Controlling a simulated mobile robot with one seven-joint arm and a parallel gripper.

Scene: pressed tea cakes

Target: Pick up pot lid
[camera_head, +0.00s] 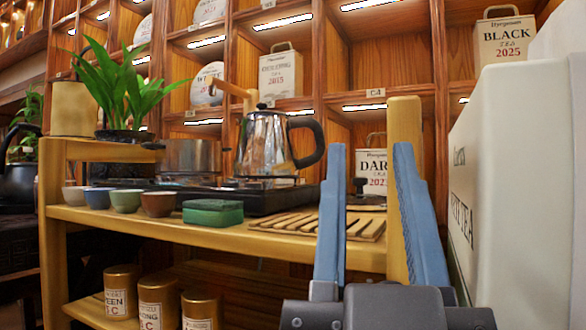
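A small dark knob (358,185), likely the pot lid's, shows between my fingers above the right end of the wooden shelf. The rest of the lid is mostly hidden or too small to make out. My gripper (370,146) is in the right foreground. Its two blue fingers point up in the picture and stand wide apart, with nothing held between them. The fingers appear nearer to the camera than the knob; contact is not visible. A shiny metal pot (264,142) with a black handle stands on the shelf, left of my gripper.
A slatted wooden mat (310,224), a green block (212,212) and several small cups (158,204) line the shelf (240,240). A wooden post (405,120) rises behind my right finger. A large white box (510,180) crowds the right side. A plant (120,90) stands left.

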